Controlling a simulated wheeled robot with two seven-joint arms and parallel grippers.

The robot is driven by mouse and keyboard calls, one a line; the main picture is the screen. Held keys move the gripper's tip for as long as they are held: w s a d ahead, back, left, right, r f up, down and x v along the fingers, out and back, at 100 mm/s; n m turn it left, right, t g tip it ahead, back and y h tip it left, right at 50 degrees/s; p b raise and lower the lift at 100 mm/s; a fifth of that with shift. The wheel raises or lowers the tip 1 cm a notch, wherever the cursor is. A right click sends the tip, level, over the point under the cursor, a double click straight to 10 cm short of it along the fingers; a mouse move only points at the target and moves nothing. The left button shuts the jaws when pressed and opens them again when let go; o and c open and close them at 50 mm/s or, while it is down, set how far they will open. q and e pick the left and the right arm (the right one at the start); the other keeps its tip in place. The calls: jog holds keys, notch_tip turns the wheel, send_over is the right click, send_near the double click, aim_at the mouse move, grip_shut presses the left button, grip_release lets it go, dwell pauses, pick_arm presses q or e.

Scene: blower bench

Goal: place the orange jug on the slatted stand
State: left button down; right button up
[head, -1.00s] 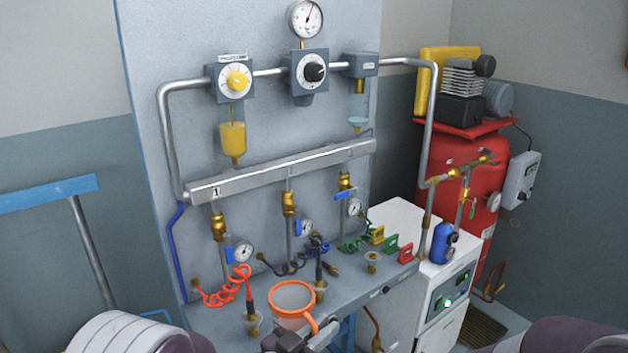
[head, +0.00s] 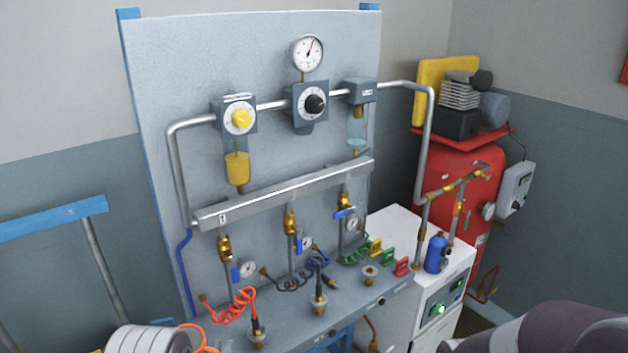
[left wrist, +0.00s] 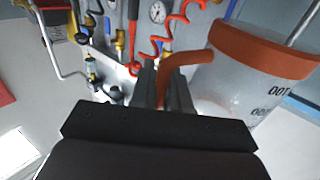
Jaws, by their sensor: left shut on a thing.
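The orange jug (left wrist: 262,75) has a translucent body with dark markings and an orange rim and handle. It fills the right of the left wrist view. My left gripper (left wrist: 166,78) is shut on its handle and holds it. In the head view only a bit of the orange jug (head: 203,338) shows at the bottom edge, beside my left arm. My left gripper is hidden or out of frame there. My right arm shows at the lower right, but its gripper is out of view. I cannot make out the slatted stand in either view.
A grey bench (head: 330,310) carries coiled hoses and brass fittings in front of a tall panel (head: 290,150). A white cabinet (head: 400,330) with a blue bottle (head: 437,253) and a red compressor tank (head: 460,165) stand right. A blue-topped frame (head: 50,219) stands left.

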pick_arm(q)
notch_tip(320, 180, down, 9)
jog(key=s, duration=0.2)
jog(key=shift+s, duration=0.1)
dwell(0.5)
